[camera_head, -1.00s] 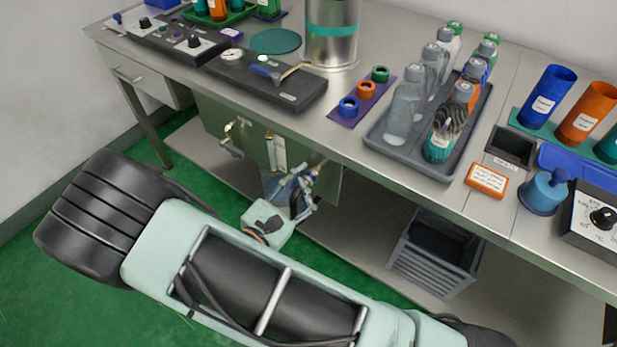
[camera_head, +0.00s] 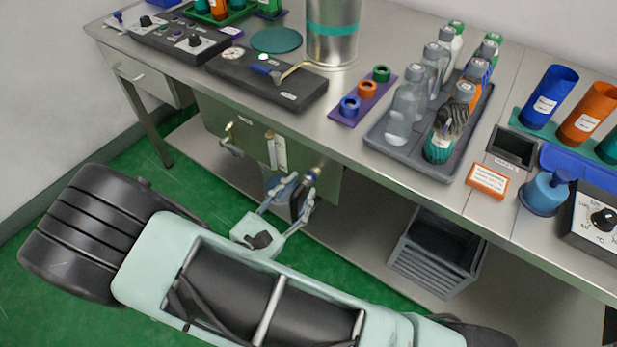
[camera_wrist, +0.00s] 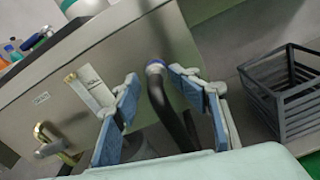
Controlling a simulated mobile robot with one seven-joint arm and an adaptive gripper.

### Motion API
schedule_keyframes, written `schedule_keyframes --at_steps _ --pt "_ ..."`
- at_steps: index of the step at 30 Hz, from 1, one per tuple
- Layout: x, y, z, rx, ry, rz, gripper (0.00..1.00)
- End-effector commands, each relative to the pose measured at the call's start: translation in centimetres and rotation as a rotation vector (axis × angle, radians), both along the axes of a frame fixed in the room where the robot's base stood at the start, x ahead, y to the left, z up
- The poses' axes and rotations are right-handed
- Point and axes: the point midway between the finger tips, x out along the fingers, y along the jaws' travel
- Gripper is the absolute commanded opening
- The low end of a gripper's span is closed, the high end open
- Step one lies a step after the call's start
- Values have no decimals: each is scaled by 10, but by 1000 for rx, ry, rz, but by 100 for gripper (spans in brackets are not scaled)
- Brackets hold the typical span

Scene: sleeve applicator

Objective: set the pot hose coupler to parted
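I cannot tell whether the coupler's halves are fully joined. My gripper (camera_head: 291,187) is below and in front of the panel. In the wrist view my gripper (camera_wrist: 152,80) is open, with blue-padded fingers on either side of the hose and apparently apart from it. The fingers and hose partly hide what is behind.
A brass valve (camera_head: 230,140) and a pale sight gauge (camera_head: 276,152) are on the panel (camera_head: 215,115), left of the coupler. A dark slatted crate (camera_head: 437,255) stands right on the lower shelf. A small bin (camera_head: 272,185) is behind my fingers. The bench edge overhangs.

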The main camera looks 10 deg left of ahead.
Motion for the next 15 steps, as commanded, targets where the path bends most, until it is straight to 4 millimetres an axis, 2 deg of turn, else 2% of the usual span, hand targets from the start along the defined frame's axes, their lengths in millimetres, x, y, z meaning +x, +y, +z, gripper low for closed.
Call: schedule_keyframes --at_steps 15 --pt "-34 15 0 1 0 1 39"
